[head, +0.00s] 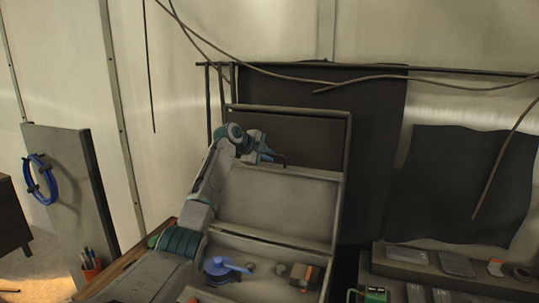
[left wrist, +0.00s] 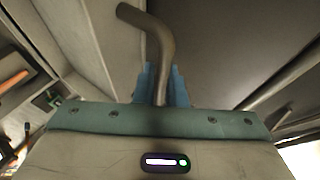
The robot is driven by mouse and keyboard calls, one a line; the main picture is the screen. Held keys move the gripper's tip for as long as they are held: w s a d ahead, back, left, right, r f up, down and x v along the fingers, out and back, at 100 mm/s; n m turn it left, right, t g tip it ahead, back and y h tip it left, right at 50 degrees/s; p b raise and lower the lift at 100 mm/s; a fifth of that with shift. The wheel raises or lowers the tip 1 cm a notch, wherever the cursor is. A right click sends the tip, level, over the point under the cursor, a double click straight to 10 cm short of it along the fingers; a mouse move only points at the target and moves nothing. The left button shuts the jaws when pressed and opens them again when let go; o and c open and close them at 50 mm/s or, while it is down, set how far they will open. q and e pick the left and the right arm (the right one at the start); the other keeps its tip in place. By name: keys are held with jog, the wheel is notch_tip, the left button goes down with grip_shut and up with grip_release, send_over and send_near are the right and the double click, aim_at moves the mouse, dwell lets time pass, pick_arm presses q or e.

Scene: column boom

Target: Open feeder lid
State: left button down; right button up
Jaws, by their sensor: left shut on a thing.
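The feeder is the grey box in the middle of the head view. Its lid (head: 305,137), a dark panel in a lighter frame, stands raised at the top, above a pale grey panel (head: 285,207). The lower compartment is open to view. My left gripper (head: 270,157) is in front of the lid's lower part, shut on a bent metal handle (head: 283,161). In the left wrist view the handle (left wrist: 156,40) rises from between the blue fingers (left wrist: 160,88) and bends left. My right gripper is not in view.
A blue round part (head: 222,268) and a grey-orange part (head: 299,274) lie in the lower compartment. A dark sheet (head: 375,150) hangs behind the feeder. Cables (head: 375,85) hang above. A bench (head: 430,268) with small items is at right, a tool cup (head: 90,268) at left.

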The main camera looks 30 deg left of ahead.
pick_arm(q)
jog(key=c, duration=1.5)
grip_release()
jog(key=shift+s+a, duration=0.15)
jog(key=shift+s, duration=0.05)
jog(key=b+v, duration=0.5)
jog(key=v, duration=0.5)
jog(key=shift+r, duration=0.25)
jog(key=shift+s, duration=0.1)
